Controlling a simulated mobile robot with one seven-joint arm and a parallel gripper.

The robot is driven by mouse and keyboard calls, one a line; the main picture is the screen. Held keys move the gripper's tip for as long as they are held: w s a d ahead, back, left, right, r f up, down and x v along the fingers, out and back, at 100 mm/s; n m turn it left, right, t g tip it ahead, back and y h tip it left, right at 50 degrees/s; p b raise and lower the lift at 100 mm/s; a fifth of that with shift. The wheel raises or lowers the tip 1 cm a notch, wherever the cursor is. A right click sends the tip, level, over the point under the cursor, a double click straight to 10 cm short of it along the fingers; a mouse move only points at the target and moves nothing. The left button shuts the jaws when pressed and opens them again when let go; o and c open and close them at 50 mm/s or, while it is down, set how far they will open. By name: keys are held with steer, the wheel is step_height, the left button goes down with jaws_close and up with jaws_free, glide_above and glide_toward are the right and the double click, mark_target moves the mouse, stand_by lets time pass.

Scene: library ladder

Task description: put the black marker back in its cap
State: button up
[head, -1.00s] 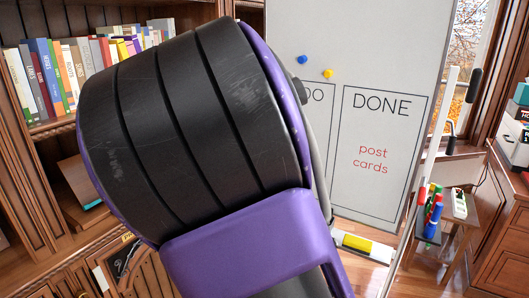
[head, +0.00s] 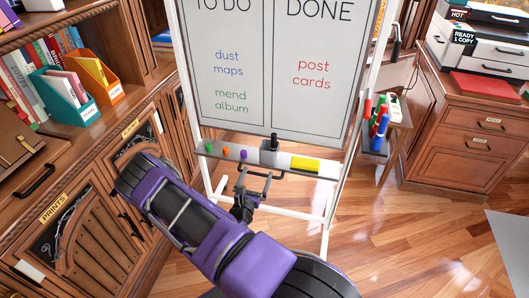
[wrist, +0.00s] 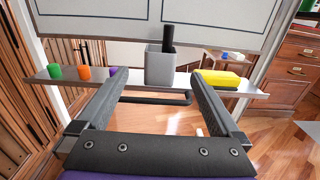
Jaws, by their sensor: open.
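A black upright cylinder (head: 274,140) stands in a light grey holder (head: 268,156) on the whiteboard's tray (head: 215,150). I cannot tell whether it is the marker or only its cap. In the wrist view the black cylinder (wrist: 168,38) rises from the grey holder (wrist: 160,66), between and beyond my fingertips. My gripper (wrist: 159,80) is open and empty, in front of the tray. In the head view my gripper (head: 258,182) is just below and in front of the holder. No separate black marker can be made out.
Green (head: 209,147), orange (head: 225,149) and purple (head: 243,154) pieces sit on the tray left of the holder. A yellow eraser (head: 305,164) lies to its right. A dark bar (wrist: 155,98) runs below the tray. Coloured markers (head: 379,125) stand in a holder at right.

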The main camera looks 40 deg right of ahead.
mark_target(267, 153)
steer(key=x, duration=0.4)
steer(key=b+x, duration=0.1)
steer(key=x, duration=0.7)
steer(key=shift+f+b, duration=0.3)
steer(key=w+d, duration=0.1)
steer(key=w+d+f+b, duration=0.1)
steer(key=d, duration=0.1)
steer(key=shift+w+d, duration=0.15)
steer(key=shift+w+d+r, duration=0.15)
steer(key=shift+w+d, duration=0.3)
steer(key=c, duration=1.3)
steer(key=shift+c, duration=0.4)
steer(key=shift+r, duration=0.15)
